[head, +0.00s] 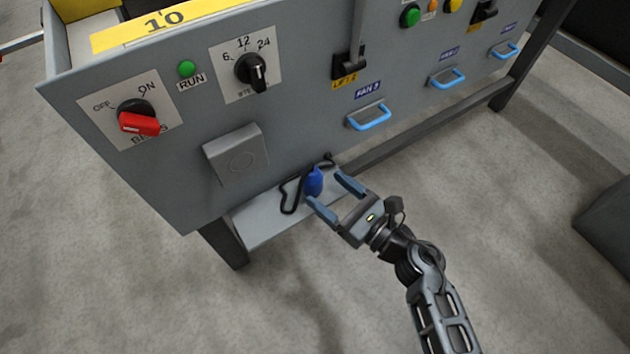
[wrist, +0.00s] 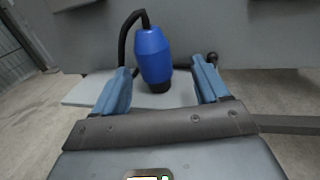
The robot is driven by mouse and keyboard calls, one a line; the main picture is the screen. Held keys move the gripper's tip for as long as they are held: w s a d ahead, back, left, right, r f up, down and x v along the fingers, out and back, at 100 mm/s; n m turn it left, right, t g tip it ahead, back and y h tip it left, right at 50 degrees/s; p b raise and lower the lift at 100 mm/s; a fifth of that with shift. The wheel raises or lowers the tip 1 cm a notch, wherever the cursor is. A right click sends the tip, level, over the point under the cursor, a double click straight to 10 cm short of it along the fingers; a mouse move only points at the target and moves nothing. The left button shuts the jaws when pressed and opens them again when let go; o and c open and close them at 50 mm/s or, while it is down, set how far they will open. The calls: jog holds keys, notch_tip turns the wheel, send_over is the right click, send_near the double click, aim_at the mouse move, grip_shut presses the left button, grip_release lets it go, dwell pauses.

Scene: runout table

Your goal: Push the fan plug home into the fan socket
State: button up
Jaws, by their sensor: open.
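The blue fan plug (head: 313,181) stands by the low grey shelf under the panel, with a black cable beside it. In the wrist view the plug (wrist: 153,52) has a dark lower end and a cable bending from its top. My gripper (head: 323,186) is open, its two blue fingers pointing at the plug. In the wrist view the plug shows in the gap between the fingertips (wrist: 161,70); I cannot tell whether they touch it.
The shelf (head: 262,222) runs below the panel, near a table leg (head: 226,245). A red BELTS knob (head: 138,122), a black selector (head: 254,72) and a blue FAN 3 handle (head: 369,117) stick out above. Open floor lies in front; a dark block (head: 610,225) stands at right.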

aim_at(320, 187)
jog(key=x, duration=0.3)
jog(key=b+x, duration=0.1)
jog(key=x, duration=0.1)
jog(key=shift+s+a+r, duration=0.2)
jog(key=shift+a+r, duration=0.05)
jog(key=shift+a, duration=0.05)
jog(key=c, duration=1.1)
jog(key=shift+r, duration=0.1)
jog(key=shift+c, duration=0.2)
